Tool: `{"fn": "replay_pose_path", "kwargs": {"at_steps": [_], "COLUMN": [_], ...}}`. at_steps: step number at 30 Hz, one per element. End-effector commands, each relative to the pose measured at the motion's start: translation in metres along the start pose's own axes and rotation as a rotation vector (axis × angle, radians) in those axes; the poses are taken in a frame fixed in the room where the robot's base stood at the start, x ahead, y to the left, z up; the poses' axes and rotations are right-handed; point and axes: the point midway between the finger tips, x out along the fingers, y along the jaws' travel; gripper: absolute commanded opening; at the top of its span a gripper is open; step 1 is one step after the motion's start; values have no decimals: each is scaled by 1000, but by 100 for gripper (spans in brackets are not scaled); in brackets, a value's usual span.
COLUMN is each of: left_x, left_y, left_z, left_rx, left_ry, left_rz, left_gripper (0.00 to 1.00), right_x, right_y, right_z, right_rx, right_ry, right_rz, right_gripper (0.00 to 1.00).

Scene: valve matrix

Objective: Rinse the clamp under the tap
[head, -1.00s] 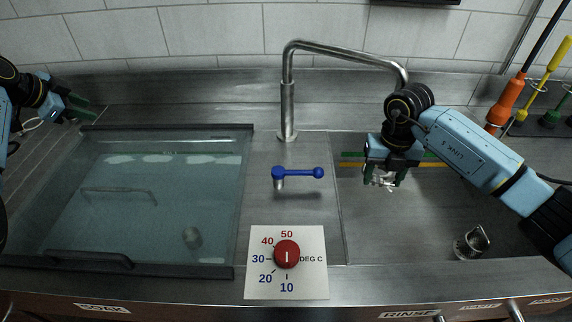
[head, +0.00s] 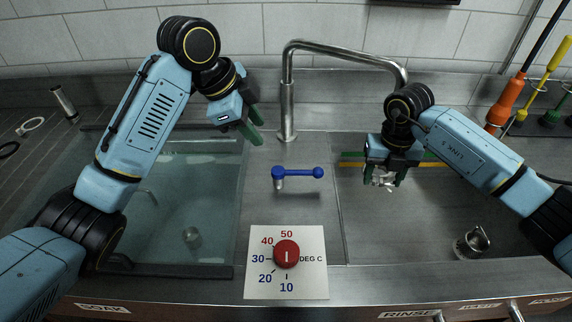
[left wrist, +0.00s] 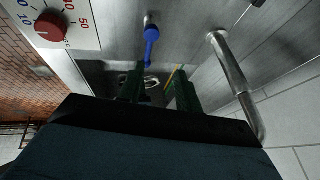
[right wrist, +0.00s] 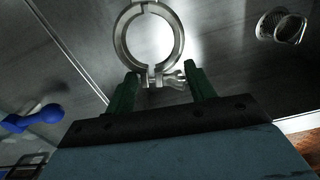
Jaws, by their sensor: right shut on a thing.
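The clamp (right wrist: 148,45) is a shiny metal ring with a wing nut; the right wrist view shows it at the tips of my right gripper (right wrist: 158,88). In the head view the clamp (head: 383,180) is small and partly hidden below my right gripper (head: 384,172), over the right sink. The steel tap (head: 288,95) arches right, its outlet end hidden behind my right wrist. Its blue lever (head: 300,172) points right; I see no running water. My left gripper (head: 254,124) is open and empty, above and left of the lever; the left wrist view shows the lever (left wrist: 151,42) beyond the fingers.
A red temperature dial (head: 287,254) sits on a white plate in front of the lever. A metal fitting (head: 472,243) stands in the right sink. Brushes (head: 508,103) hang at the back right.

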Motion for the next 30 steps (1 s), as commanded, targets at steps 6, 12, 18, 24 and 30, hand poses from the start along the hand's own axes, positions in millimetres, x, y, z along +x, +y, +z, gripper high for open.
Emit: {"fn": "replay_pose_path", "kwargs": {"at_steps": [6,12,18,24,30], "left_x": [13,43,84,115,127], "left_y": [19,20,21,21,21], "left_z": [-14,-14,-13,-13,-14], "left_rx": [3,2,2,2,4], "left_ry": [-3,-3,-4,-3,-2], "left_rz": [25,29,28,25,23], "left_gripper": [34,34,34,34,34], "right_x": [0,0,0,0,0], "right_y": [0,0,0,0,0], "right_z": [0,0,0,0,0], "right_rx": [0,0,0,0,0], "right_ry": [-1,-1,-1,-1,-1], "right_rz": [0,0,0,0,0], "right_gripper": [20,20,20,20,20]}}
